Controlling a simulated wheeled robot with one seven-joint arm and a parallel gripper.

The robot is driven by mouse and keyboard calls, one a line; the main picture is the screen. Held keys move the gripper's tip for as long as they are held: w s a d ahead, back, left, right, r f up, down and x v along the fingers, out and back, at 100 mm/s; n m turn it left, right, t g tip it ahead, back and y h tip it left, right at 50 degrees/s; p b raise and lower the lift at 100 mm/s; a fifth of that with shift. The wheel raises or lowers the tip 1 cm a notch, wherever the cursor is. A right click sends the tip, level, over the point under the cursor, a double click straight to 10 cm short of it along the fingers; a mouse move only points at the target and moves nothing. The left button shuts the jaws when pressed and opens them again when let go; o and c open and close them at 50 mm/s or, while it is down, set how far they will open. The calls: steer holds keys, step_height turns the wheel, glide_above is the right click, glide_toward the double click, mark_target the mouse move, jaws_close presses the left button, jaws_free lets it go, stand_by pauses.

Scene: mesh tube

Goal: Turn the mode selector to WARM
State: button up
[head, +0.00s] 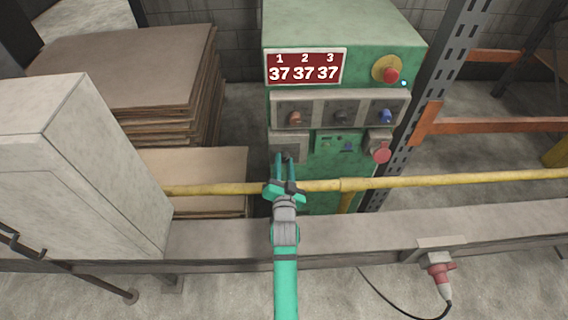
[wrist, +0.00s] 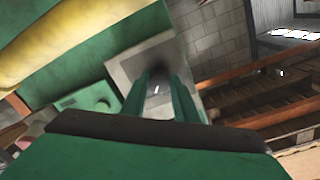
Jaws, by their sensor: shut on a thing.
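The green control cabinet (head: 345,30) stands at the back centre. My gripper (head: 284,157) reaches its lower left grey plate (head: 289,142). In the wrist view, the two green fingers (wrist: 159,88) run up to the same grey plate (wrist: 130,64) and close around a small dark knob (wrist: 157,72) at its middle. I take this knob for the mode selector; the fingers hide most of it. No WARM marking can be read in either view, so I cannot tell where the knob points.
Above are an orange knob (head: 295,117), a black knob (head: 341,117) and a blue knob (head: 386,115). A yellow pipe (head: 420,182) and a grey beam (head: 350,232) cross below my arm. A red emergency button (head: 390,75) is upper right.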

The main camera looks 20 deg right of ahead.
steer(key=shift+a, duration=0.1)
steer(key=o, duration=1.1)
steer(key=shift+c, duration=0.2)
steer(key=v, duration=1)
steer(key=shift+s, duration=0.4)
steer(key=shift+a, duration=0.15)
